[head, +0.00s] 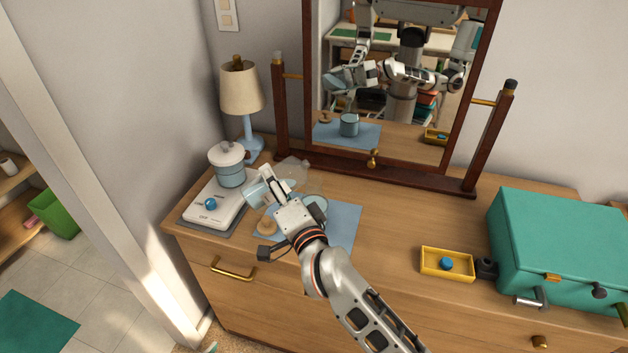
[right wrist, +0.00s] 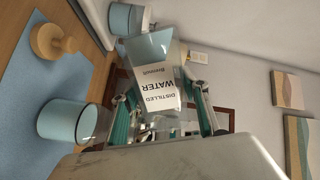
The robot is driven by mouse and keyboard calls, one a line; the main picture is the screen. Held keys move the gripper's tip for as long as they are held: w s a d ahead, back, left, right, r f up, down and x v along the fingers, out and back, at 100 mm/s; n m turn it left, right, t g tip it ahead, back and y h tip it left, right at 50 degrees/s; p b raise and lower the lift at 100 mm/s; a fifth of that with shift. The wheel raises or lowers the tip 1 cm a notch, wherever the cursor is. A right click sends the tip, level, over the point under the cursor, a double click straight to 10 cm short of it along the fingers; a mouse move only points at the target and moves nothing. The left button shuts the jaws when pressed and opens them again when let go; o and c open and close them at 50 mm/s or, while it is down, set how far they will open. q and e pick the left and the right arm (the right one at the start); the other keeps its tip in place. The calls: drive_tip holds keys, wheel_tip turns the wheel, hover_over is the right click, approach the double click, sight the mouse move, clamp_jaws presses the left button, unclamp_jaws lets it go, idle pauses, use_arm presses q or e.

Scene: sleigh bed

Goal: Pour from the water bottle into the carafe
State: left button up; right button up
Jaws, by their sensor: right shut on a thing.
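My right gripper (head: 270,183) is shut on the water bottle (head: 255,191), which is tilted well over above the dresser. Its "distilled water" label and blue water show in the right wrist view (right wrist: 157,75). A clear shape (head: 294,171) beyond my gripper may be the bottle's clear part; I cannot tell. The carafe (head: 317,202) stands upright on the blue mat, partly hidden by my right gripper; it holds blue liquid in the right wrist view (right wrist: 68,119). No stream is visible. My left gripper is not directly in view.
A wooden stopper (head: 266,226) rests on the blue mat (head: 343,226). A white scale (head: 214,205) bears a lidded pot (head: 230,166), with a lamp (head: 241,92) behind. A mirror (head: 400,90) stands at the back. A yellow tray (head: 432,264) and teal case (head: 560,245) are right.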

drive_tip(key=shift+d+r+n, duration=0.1)
drive_tip(key=shift+r+n, duration=0.05)
drive_tip(key=shift+n, duration=0.35)
drive_tip(key=shift+w+d+f+n, duration=0.2)
drive_tip(key=shift+f+n, duration=0.15)
drive_tip(key=shift+n, duration=0.2)
drive_tip(key=shift+w+d+f+n, duration=0.15)
drive_tip(key=shift+f+n, duration=0.15)
drive_tip(key=shift+n, duration=0.25)
drive_tip(key=n, duration=0.1)
drive_tip(key=r+n, duration=0.1)
drive_tip(key=shift+w+d+n, duration=0.1)
drive_tip(key=shift+d+n, duration=0.3)
drive_tip(key=shift+n, duration=0.9)
drive_tip(key=f, duration=0.4)
drive_tip(key=shift+a, duration=0.25)
drive_tip(key=n, duration=0.3)
drive_tip(key=shift+s+a+r+n, duration=0.2)
drive_tip(key=shift+s+a+n, duration=0.05)
drive_tip(key=shift+n, duration=0.15)
drive_tip(key=shift+a+f+n, duration=0.1)
drive_tip(key=shift+f+n, duration=0.1)
drive_tip(key=shift+n, duration=0.8)
drive_tip(key=shift+s, duration=0.1)
